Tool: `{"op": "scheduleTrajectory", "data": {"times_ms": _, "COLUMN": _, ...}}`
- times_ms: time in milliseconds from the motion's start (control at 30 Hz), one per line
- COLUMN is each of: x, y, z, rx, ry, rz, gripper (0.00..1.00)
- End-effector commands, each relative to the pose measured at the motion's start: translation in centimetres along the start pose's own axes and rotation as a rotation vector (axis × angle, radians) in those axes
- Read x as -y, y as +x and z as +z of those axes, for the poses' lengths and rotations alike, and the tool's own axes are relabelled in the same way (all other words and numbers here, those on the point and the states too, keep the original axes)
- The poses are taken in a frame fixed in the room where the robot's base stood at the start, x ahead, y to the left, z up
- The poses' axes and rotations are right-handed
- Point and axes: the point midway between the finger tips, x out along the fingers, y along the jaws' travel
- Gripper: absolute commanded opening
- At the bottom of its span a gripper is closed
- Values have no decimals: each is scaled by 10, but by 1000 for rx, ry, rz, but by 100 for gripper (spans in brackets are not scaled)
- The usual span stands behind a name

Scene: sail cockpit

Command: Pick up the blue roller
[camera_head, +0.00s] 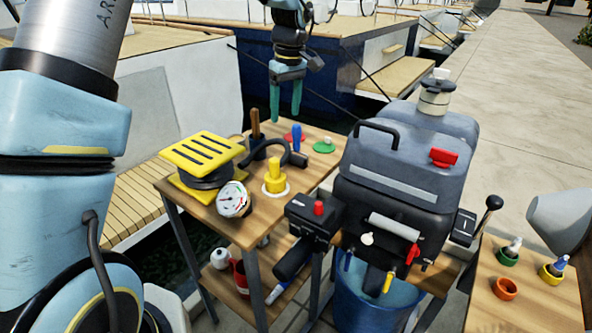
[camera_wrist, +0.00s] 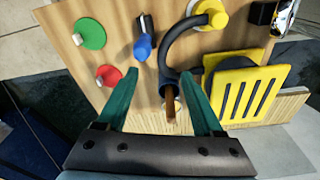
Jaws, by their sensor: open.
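The blue roller (camera_head: 297,137) stands upright on the wooden table, between a red disc and a black curved hose. My gripper (camera_head: 286,115) has two teal fingers, spread apart and empty, pointing down above the back of the table.
Close by are a red disc (camera_wrist: 110,76), a green disc (camera_wrist: 90,34), the black hose (camera_wrist: 180,40) and a yellow knob (camera_head: 274,177). A yellow slotted block (camera_head: 200,153) and gauge (camera_head: 234,200) stand left. A large grey tank (camera_head: 410,150) stands right.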

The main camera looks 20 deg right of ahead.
Motion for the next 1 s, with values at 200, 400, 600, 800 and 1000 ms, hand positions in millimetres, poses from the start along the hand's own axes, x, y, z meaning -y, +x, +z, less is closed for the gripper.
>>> {"op": "scheduleTrajectory", "data": {"times_ms": 200, "x": -30, "y": 13, "z": 14, "rx": -6, "ry": -49, "rz": -4, "gripper": 68}}
{"op": "scheduleTrajectory", "data": {"times_ms": 400, "x": -29, "y": 43, "z": 13, "rx": -4, "ry": -50, "rz": -5, "gripper": 68}}
{"op": "scheduleTrajectory", "data": {"times_ms": 600, "x": -29, "y": 60, "z": 14, "rx": -6, "ry": -49, "rz": -1, "gripper": 68}}
{"op": "scheduleTrajectory", "data": {"times_ms": 800, "x": -28, "y": 81, "z": 17, "rx": -3, "ry": -49, "rz": -5, "gripper": 68}}
{"op": "scheduleTrajectory", "data": {"times_ms": 1000, "x": -28, "y": 108, "z": 18, "rx": -5, "ry": -50, "rz": -3, "gripper": 68}}
